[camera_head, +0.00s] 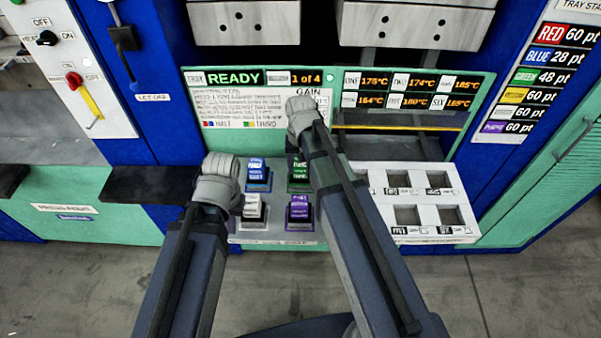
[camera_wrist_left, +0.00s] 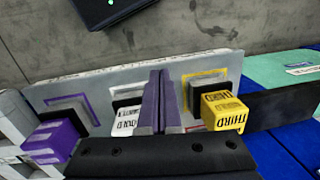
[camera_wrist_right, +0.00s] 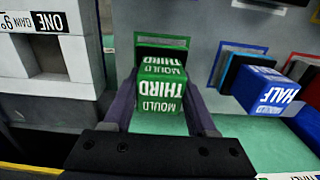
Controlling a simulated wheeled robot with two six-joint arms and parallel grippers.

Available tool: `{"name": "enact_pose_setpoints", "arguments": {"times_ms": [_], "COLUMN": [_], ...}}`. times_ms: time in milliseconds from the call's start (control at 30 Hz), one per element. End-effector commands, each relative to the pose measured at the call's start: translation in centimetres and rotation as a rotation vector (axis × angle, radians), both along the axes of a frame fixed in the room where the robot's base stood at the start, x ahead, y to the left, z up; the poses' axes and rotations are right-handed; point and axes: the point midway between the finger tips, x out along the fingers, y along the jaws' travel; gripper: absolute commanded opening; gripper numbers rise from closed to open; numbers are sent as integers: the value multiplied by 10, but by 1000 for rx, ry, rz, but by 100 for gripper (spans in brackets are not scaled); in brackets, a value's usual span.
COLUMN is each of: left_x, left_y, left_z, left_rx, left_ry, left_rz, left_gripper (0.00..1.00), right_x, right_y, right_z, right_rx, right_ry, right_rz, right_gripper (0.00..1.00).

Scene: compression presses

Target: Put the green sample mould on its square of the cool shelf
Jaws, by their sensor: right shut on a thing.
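The green mould (camera_wrist_right: 160,95), lettered "MOULD THIRD", is between the two fingers of my right gripper (camera_wrist_right: 162,78), which is shut on it. The mould is in front of the green-bordered square (camera_wrist_right: 180,42) of the grey cool shelf (camera_head: 270,238). I cannot tell whether it touches the shelf. In the head view the green mould (camera_head: 298,175) shows beside my right arm, which partly hides it. My left gripper (camera_wrist_left: 160,75) has its fingers together and empty, over the shelf between the white mould (camera_wrist_left: 128,118) and the yellow mould (camera_wrist_left: 224,110).
The blue mould (camera_head: 259,174) and purple mould (camera_head: 299,209) stand close to the green one. A white block with square pockets (camera_head: 422,214) is to the right of the shelf. A panel reading "READY" (camera_head: 234,79) is behind. Bare floor lies in front.

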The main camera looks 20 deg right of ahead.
Motion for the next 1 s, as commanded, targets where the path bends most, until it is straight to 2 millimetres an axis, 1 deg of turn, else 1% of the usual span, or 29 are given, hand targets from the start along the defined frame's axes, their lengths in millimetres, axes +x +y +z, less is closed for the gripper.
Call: {"name": "enact_pose_setpoints", "arguments": {"times_ms": [33, 267, 433, 467, 700, 733, 1000], "left_x": [0, 0, 0, 0, 0, 0, 0], "left_y": [0, 0, 0, 0, 0, 0, 0], "left_z": [-6, -3, -8, -8, -7, -7, -6], "left_rx": [0, 0, 0, 0, 0, 0, 0], "left_ry": [0, 0, 0, 0, 0, 0, 0], "left_rz": [0, 0, 0, 0, 0, 0, 0], "left_gripper": [0, 0, 0, 0, 0, 0, 0], "right_x": [0, 0, 0, 0, 0, 0, 0], "right_y": [0, 0, 0, 0, 0, 0, 0], "right_z": [-6, -3, -7, -7, -6, -6, -6], "right_rx": [0, 0, 0, 0, 0, 0, 0], "right_ry": [0, 0, 0, 0, 0, 0, 0], "right_rz": [0, 0, 0, 0, 0, 0, 0], "right_gripper": [0, 0, 0, 58, 85, 87, 87]}}
